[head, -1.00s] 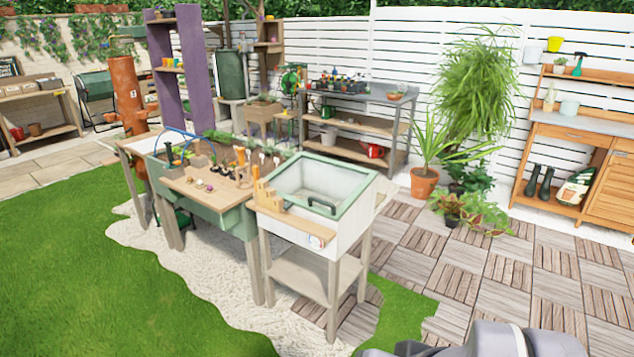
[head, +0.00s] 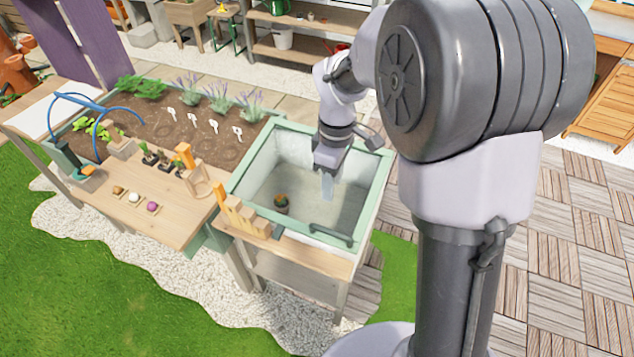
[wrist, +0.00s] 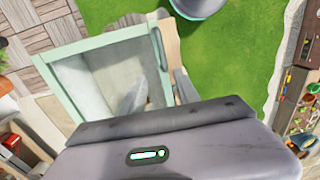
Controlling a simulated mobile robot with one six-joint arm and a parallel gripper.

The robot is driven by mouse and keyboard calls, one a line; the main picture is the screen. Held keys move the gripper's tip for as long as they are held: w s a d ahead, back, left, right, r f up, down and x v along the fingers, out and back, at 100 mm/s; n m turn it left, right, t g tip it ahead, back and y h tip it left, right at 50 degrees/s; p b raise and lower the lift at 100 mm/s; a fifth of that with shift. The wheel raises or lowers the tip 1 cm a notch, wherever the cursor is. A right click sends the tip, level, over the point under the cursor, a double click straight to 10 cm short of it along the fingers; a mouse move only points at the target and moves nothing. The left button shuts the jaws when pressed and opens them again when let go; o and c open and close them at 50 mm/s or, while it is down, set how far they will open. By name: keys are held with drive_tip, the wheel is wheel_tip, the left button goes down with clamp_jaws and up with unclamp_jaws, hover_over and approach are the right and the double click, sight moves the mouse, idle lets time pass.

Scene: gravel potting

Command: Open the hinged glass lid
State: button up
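The hinged lid (head: 262,146) is a glass pane in a pale green frame. It appears shut on top of a box on wooden legs. A dark bar handle (head: 330,235) sits on the lid's front edge; it also shows in the wrist view (wrist: 158,48). A small potted plant (head: 281,203) shows through the glass. My gripper (head: 328,192) is over the glass, behind the handle and apart from it. In the wrist view its two fingers (wrist: 158,92) are spread with nothing between them.
Wooden blocks (head: 240,215) stand on the ledge at the box's front left. A planter bench (head: 150,215) with pots and tools adjoins on the left. Lawn (head: 405,285) and wooden decking (head: 560,230) lie to the right.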

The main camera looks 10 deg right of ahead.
drive_tip(key=b, duration=0.2)
hover_over(330, 230)
wheel_tip(330, 230, down, 6)
wheel_tip(330, 230, down, 10)
drive_tip(key=b, duration=0.4)
drive_tip(key=shift+f+b, duration=0.1)
drive_tip(key=shift+b, duration=0.2)
clamp_jaws()
idle(0.4)
